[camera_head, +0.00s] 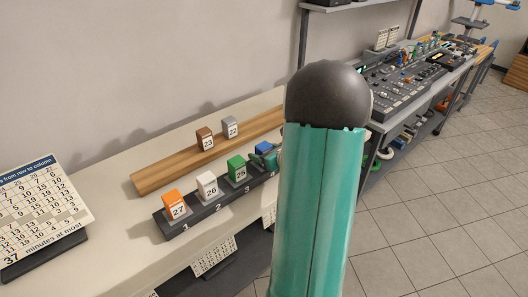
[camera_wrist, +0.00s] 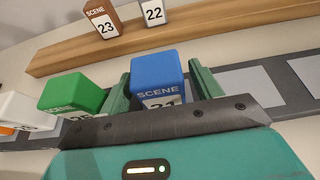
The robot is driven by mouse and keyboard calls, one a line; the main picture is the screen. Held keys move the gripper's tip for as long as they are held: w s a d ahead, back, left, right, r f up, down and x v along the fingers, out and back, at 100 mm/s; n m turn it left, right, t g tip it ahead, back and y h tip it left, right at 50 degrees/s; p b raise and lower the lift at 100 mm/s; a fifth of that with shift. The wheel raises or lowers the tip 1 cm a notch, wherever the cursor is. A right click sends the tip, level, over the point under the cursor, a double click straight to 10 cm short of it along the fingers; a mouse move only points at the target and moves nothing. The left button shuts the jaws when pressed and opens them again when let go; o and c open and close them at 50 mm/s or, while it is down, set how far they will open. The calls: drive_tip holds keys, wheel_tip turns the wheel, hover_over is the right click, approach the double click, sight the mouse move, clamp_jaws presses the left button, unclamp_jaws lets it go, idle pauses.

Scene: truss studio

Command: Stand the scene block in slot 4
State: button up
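A blue scene block (camera_wrist: 157,75) stands between the two fingers of my gripper (camera_wrist: 160,85) in the wrist view. In the head view the blue block (camera_head: 263,147) and my gripper (camera_head: 264,158) are at the fourth place of the dark numbered rail (camera_head: 196,220), right of the green block 25 (camera_head: 236,168). I cannot tell whether the block's base rests on the rail. White block 26 (camera_head: 207,185) and orange block 27 (camera_head: 173,205) stand in slots 2 and 1.
Brown block 23 (camera_head: 205,139) and grey block 22 (camera_head: 230,127) stand on a wooden ledge (camera_head: 160,179) behind the rail. A calendar-like board (camera_head: 38,212) is at the left. Bare grey slots (camera_wrist: 249,85) show right of my gripper in the wrist view.

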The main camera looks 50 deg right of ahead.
drive_tip(key=shift+r, duration=0.15)
drive_tip(key=shift+s+r, duration=0.15)
drive_tip(key=shift+s, duration=0.15)
drive_tip(key=v, duration=1.1)
drive_tip(key=w+a+r+m+g+h, duration=0.1)
drive_tip(key=w+a+r+m+h, duration=0.4)
drive_tip(key=r+m, duration=0.4)
drive_tip(key=w+a+r+m+g, duration=0.25)
drive_tip(key=a+m, duration=0.45)
drive_tip(key=m, duration=0.4)
drive_tip(key=s+a+m+g+y, duration=0.1)
drive_tip(key=s+a+m, duration=0.3)
drive_tip(key=a, duration=0.4)
drive_tip(key=s+a+m+g+y, duration=0.2)
drive_tip(key=s+a+m+y, duration=0.1)
drive_tip(key=a+m, duration=0.3)
drive_tip(key=s+a+m+g+y, duration=0.1)
drive_tip(key=s+a+m, duration=0.3)
drive_tip(key=a, duration=0.6)
drive_tip(key=shift+s+a+m+y, duration=0.2)
drive_tip(key=shift+s+m+y, duration=0.2)
drive_tip(key=shift+s+y, duration=0.35)
